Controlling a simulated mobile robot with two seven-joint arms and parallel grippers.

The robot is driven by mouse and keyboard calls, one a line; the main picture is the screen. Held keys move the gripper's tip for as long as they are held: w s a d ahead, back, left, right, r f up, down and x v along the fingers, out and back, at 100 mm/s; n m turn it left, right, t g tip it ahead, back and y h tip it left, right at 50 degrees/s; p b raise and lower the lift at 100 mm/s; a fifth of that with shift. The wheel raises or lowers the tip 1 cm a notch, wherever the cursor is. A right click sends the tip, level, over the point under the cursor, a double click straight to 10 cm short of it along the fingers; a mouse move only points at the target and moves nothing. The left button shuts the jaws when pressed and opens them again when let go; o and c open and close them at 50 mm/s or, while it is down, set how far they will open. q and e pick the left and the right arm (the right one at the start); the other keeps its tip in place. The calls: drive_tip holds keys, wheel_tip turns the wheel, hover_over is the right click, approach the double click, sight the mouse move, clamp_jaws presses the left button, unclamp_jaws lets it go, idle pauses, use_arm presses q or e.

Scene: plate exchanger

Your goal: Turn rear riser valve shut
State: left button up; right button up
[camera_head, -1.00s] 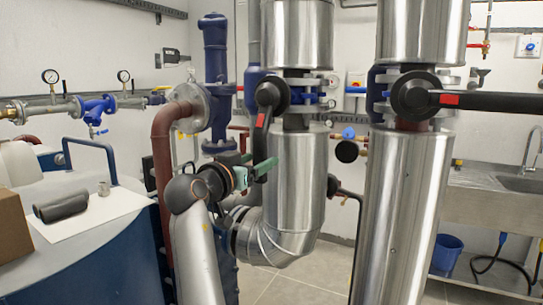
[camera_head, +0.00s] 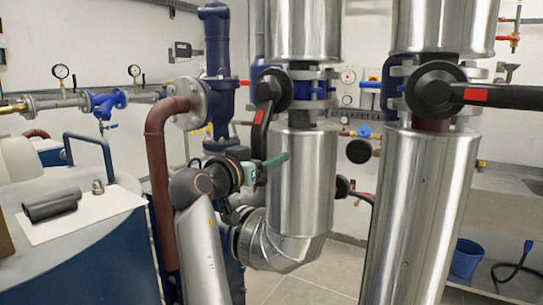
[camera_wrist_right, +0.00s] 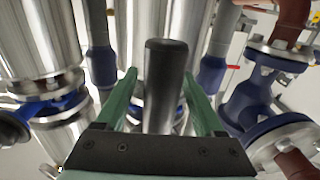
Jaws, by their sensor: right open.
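The rear riser valve (camera_head: 273,87) sits between flanges on the further, left-hand steel-clad riser. Its black lever (camera_head: 260,137) with a red mark hangs nearly straight down from the hub. My right gripper (camera_head: 275,164), with green fingers, is at the lever's lower part. In the right wrist view, the dark lever (camera_wrist_right: 165,85) stands between the two open fingers of the right gripper (camera_wrist_right: 160,76). Gaps show on both sides of the lever, so the fingers do not appear clamped on it. My left gripper is not in view.
The nearer riser (camera_head: 424,210) stands to the right, with a second black lever (camera_head: 510,95) pointing right. A blue tank with a pipe insulation piece (camera_head: 52,203) is at left.

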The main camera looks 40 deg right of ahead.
idle(0.4)
clamp_jaws()
idle(0.4)
idle(0.9)
